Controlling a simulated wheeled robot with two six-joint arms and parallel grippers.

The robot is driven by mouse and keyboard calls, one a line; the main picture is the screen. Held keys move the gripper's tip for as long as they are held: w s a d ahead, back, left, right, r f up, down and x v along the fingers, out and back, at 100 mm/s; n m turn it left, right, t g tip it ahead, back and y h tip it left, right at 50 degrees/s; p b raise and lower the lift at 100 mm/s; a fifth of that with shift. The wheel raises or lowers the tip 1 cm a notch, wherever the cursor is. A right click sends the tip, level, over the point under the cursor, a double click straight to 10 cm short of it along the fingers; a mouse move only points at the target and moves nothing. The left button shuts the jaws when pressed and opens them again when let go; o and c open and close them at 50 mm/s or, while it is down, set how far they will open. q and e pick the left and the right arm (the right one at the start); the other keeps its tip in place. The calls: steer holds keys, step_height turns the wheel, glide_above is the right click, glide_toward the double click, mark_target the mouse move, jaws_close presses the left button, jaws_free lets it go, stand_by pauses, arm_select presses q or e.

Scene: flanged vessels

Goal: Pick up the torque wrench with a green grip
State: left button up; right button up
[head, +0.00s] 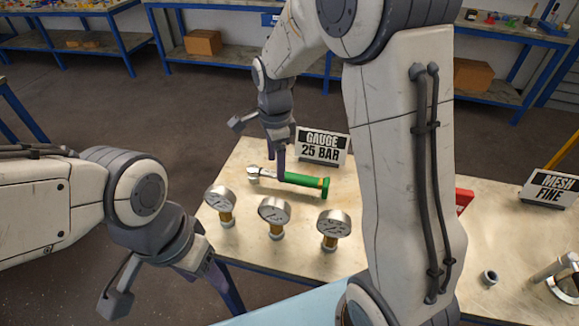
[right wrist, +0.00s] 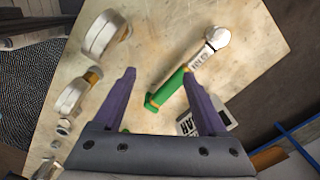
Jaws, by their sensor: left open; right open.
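The torque wrench with a green grip (head: 305,184) lies on the workbench, its silver head at the left and its green grip at the right. In the right wrist view its green grip (right wrist: 168,92) lies slantwise between the fingers, nearer the right-hand one, with the round head at upper right. My right gripper (head: 258,152) is open just above the wrench; one finger overlaps the wrench in the head view. Whether it touches cannot be told. It also shows in the right wrist view (right wrist: 160,72), with nothing clamped. My left gripper (head: 165,288) is open and empty, off the bench's left edge.
Three pressure gauges (head: 274,212) stand in front of the wrench. A "GAUGE 25 BAR" sign (head: 321,147) stands behind it. A "MESH FINE" sign (head: 550,188) and a small fitting (head: 489,278) are at the right. My right arm hides the bench's middle.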

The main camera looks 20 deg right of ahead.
steer(key=w+d+f+m, duration=0.2)
steer(key=w+d+m, duration=0.2)
steer(key=d+m, duration=0.2)
steer(key=p, duration=0.2)
glide_above(293, 175)
steer(key=shift+m, duration=0.4)
steer(key=f, duration=0.4)
steer(key=shift+s+d+f, duration=0.2)
steer(key=shift+d, duration=0.05)
steer(key=f, duration=0.2)
steer(key=f+p, duration=0.1)
steer(key=f, duration=0.2)
steer(key=shift+w+a+f, duration=0.1)
steer(key=shift+a+f, duration=0.1)
steer(key=shift+f, duration=0.4)
steer(key=shift+w, duration=0.1)
jaws_close()
